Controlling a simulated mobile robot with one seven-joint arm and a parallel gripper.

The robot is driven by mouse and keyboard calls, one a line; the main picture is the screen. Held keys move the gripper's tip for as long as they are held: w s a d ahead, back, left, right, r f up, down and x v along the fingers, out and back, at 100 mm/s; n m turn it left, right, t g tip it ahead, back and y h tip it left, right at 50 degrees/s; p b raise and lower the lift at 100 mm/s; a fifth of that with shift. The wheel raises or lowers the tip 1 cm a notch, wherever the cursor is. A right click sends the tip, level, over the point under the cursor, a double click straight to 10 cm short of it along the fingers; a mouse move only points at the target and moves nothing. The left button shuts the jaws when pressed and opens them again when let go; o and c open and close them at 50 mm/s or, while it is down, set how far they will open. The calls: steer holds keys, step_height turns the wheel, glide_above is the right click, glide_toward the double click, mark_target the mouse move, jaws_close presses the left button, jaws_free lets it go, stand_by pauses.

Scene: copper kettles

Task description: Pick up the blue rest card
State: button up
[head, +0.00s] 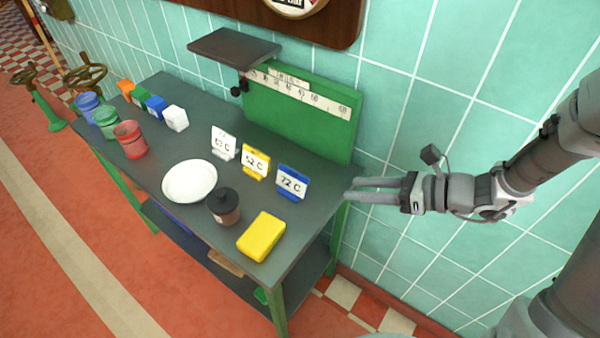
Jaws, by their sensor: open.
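The blue rest card (292,182) stands upright on the dark bench, with a white face marked 72 C. It is the rightmost of three cards in a slanting row. My gripper (347,190) is open and empty. In the picture its two fingers point left, with their tips a short way right of the blue card and apart from it. The tips appear over the bench's right edge; their height above the bench is hard to tell from this one view.
A yellow card (255,161) and a white card (223,143) stand left of the blue one. A green scale board (300,118) rises behind. A white plate (189,181), a dark lidded jar (224,206) and a yellow block (261,237) lie in front. Coloured cups and cubes stand farther left.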

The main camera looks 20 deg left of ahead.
step_height(320, 180, down, 2)
steer(key=w+m, duration=0.1)
steer(key=m, duration=0.1)
steer(key=t+b, duration=0.1)
steer(key=b, duration=0.3)
glide_toward(293, 184)
steer(key=x, duration=0.4)
steer(key=shift+w+d+f, duration=0.1)
steer(key=shift+w, duration=0.3)
steer(key=shift+r+b+x, duration=0.15)
steer(key=shift+b+x, duration=0.45)
steer(key=shift+x, duration=0.95)
steer(key=shift+r+b+x, duration=0.2)
steer(key=shift+b+x, duration=0.4)
steer(key=shift+x, duration=0.95)
jaws_close()
